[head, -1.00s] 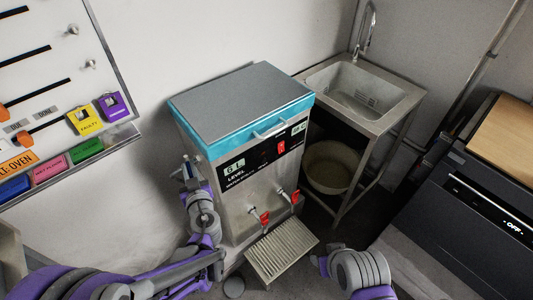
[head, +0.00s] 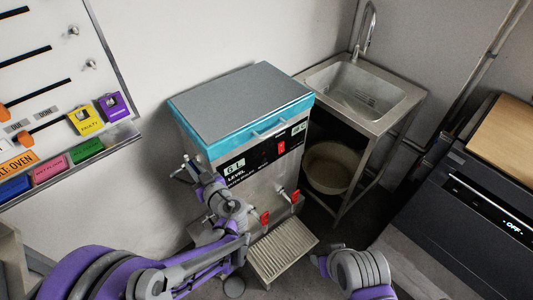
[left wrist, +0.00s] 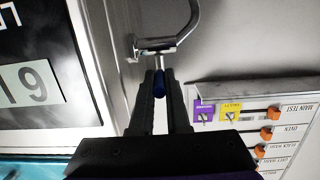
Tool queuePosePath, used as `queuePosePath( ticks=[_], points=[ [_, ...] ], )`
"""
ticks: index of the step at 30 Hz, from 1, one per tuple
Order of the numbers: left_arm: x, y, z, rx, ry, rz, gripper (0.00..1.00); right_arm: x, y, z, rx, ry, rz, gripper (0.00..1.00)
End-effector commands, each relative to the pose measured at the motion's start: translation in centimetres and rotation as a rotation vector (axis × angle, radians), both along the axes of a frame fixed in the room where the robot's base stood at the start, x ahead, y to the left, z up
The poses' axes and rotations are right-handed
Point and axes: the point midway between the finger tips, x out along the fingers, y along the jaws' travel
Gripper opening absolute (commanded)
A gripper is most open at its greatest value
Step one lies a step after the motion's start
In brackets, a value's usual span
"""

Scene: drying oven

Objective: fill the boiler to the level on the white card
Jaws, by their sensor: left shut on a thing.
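The boiler (head: 240,105) is a steel box with a grey lid and a teal band, standing against the wall. Two red-handled taps (head: 265,217) are on the front. I cannot make out a white card.
A slatted drip tray (head: 282,250) lies before the boiler. A sink (head: 385,115) with a bucket (head: 330,168) under it stands to the right. A dark machine showing OFF (head: 470,190) is at far right. A switch board (head: 45,60) hangs at left.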

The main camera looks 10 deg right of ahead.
Motion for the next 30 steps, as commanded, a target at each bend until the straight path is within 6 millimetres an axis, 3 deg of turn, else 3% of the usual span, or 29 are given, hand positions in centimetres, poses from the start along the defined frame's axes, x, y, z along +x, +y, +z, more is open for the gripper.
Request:
queuePosePath(
  ticks=[1, 2, 7, 19, 30],
  points=[
    [-0.1, 0.4, 0.0, 0.002, 0.000, 0.010, 0.00, 0.0, 0.0, 0.0, 0.000, 0.000, 0.000, 0.50],
    [-0.1, 0.4, 0.0, 0.002, 0.000, 0.010, 0.17, 0.0, 0.0, 0.0, 0.000, 0.000, 0.000, 0.50],
    [-0.1, 0.3, 0.0, 0.001, 0.000, 0.007, 0.48, 0.0, 0.0, 0.0, 0.000, 0.000, 0.000, 0.50],
    [-0.7, -0.3, 0.1, 0.001, -0.001, 0.001, 0.49, 0.0, 0.0, 0.0, 0.000, 0.000, 0.000, 0.50],
    [-6.5, -4.0, 1.2, 0.000, 0.000, -0.001, 0.49, 0.0, 0.0, 0.1, 0.000, 0.000, 0.000, 0.50]
  ],
)
